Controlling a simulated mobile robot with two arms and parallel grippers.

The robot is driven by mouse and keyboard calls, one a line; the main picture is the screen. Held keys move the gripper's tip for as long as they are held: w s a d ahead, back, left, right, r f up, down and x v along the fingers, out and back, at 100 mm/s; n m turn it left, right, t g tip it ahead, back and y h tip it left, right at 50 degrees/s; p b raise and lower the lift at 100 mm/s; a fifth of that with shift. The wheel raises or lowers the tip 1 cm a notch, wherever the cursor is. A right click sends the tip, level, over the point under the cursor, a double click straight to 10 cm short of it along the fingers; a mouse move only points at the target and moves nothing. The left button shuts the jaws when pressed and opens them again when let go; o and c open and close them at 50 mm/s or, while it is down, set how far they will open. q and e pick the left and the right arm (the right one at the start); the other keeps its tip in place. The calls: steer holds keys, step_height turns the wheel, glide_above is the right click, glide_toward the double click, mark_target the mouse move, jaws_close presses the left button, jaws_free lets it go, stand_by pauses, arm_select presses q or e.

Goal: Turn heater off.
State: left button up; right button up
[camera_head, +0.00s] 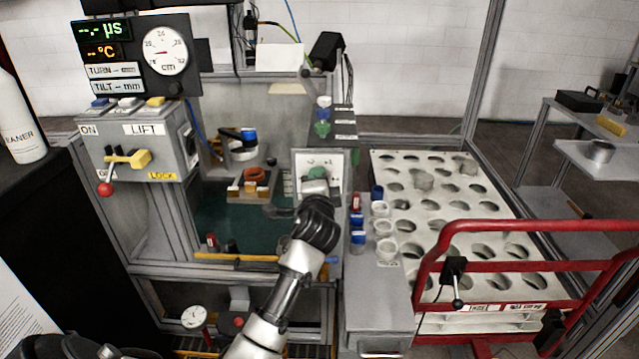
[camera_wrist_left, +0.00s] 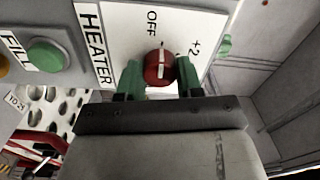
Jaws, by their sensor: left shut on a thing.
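The heater panel (camera_wrist_left: 125,35) is a white plate marked HEATER, OFF and +2. Its red knob (camera_wrist_left: 158,66) has a white line pointing up in the left wrist view, to the right of the word OFF. My left gripper (camera_wrist_left: 160,76) is shut on the knob, with one green finger on each side of it. In the head view, my left gripper (camera_head: 316,179) is in front of the white heater panel (camera_head: 303,160) and hides the knob. My right gripper is not in view.
A green FILL button (camera_wrist_left: 45,55) sits beside the heater panel. A grey LIFT box (camera_head: 140,145) with a yellow lever is at the left. A tray with round holes (camera_head: 410,165) and a red rail (camera_head: 520,224) are at the right. Small white jars (camera_head: 384,228) stand near my arm.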

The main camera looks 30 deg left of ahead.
arm_select(q)
steer(key=shift+f, duration=0.1)
stand_by(0.3)
steer(key=o, duration=0.9)
steer(key=b+v, duration=0.1)
steer(key=v, duration=0.9)
steer(key=shift+s+d, duration=0.2)
steer(key=shift+s, duration=0.15)
